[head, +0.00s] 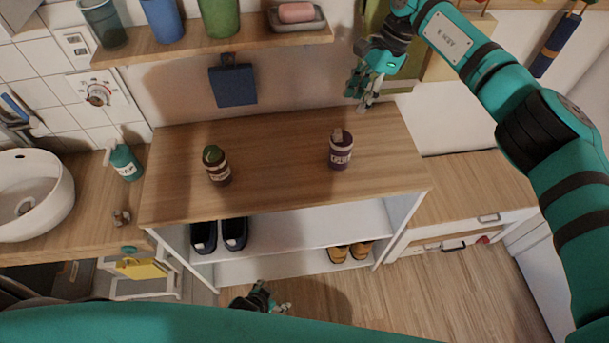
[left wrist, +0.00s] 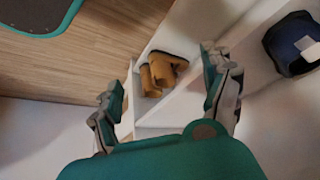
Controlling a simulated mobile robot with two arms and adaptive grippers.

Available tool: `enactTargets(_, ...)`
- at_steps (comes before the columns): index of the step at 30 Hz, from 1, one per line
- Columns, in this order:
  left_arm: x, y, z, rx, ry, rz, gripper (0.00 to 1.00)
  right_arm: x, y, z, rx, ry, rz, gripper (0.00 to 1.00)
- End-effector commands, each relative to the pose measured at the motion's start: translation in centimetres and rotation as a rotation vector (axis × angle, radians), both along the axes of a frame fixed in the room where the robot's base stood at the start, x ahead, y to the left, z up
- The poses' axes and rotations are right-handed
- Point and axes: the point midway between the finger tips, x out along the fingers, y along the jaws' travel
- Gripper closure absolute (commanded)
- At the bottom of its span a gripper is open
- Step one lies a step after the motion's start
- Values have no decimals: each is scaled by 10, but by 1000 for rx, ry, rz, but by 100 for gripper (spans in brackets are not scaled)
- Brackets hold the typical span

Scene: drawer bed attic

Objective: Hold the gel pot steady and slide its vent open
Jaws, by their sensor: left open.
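Two small pots stand upright and apart on the wooden top of the shelf unit in the head view. One is dark purple with a pale label and a pinkish-grey top (head: 341,150); the other is brown with a pale band and a green top (head: 216,166). I cannot read the labels well enough to tell which is the gel pot. My right gripper (head: 364,95) is open and empty, above and behind the purple pot. My left gripper (head: 274,299) is low in front of the unit; its spread, empty fingers show in the left wrist view (left wrist: 166,88).
The shelf unit (head: 280,190) holds dark shoes (head: 234,234) and tan boots (head: 350,252) below its top. A wall shelf (head: 215,45) with cups hangs behind. A sink (head: 38,190) and teal bottle (head: 125,163) are at left. The top between the pots is clear.

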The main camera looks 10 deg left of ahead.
Motion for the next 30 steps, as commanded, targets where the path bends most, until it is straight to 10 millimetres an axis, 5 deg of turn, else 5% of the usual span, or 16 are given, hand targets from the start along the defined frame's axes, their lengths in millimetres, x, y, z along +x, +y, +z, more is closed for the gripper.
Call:
enactTargets(6,72,-56,99,-58,-187,-100,18,0,0,0,1,0,0,62)
enactTargets(12,110,-98,203,-112,-354,-180,18,0,0,0,1,0,0,62)
enactTargets(18,147,-98,303,-203,-542,-164,18,0,0,0,1,0,0,62)
enactTargets(22,166,-84,343,-277,-629,-123,18,0,0,0,2,0,0,62)
enactTargets(30,192,-65,362,-360,-683,-58,18,0,0,0,2,0,0,62)
